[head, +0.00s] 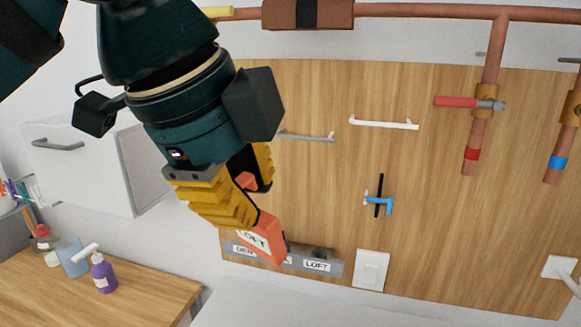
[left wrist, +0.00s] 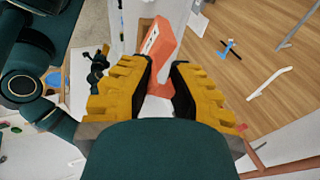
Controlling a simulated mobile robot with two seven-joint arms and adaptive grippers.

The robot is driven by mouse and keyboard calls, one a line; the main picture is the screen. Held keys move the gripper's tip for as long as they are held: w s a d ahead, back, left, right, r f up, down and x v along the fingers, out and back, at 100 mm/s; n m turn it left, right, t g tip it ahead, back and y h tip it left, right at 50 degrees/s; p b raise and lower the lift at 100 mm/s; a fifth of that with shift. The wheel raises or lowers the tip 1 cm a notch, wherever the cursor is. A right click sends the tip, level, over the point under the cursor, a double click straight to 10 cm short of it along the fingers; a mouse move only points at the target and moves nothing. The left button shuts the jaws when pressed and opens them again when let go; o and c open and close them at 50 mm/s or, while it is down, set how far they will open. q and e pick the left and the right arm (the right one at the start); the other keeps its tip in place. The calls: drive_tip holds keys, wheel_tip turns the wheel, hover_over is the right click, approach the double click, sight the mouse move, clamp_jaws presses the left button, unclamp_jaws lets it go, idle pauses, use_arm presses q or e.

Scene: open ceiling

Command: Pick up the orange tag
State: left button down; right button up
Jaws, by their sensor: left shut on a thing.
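The orange tag (head: 262,243) with a white "LOFT" label hangs from my left gripper (head: 250,190) in the head view. The gripper's yellow ridged fingers are shut on the tag's upper part, and its lower end points down and right. In the left wrist view the tag (left wrist: 163,46) sticks out between the fingertips (left wrist: 157,78). In the head view the tag's lower end overlaps a grey labelled strip (head: 333,270) on the wooden panel; I cannot tell whether they touch. My right gripper is not in view.
A purple bottle (head: 103,273) stands on the counter at lower left, below a white cabinet (head: 80,165).

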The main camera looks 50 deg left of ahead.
use_arm(q)
drive_tip(key=s+d, duration=0.2)
drive_tip(key=s, duration=0.8)
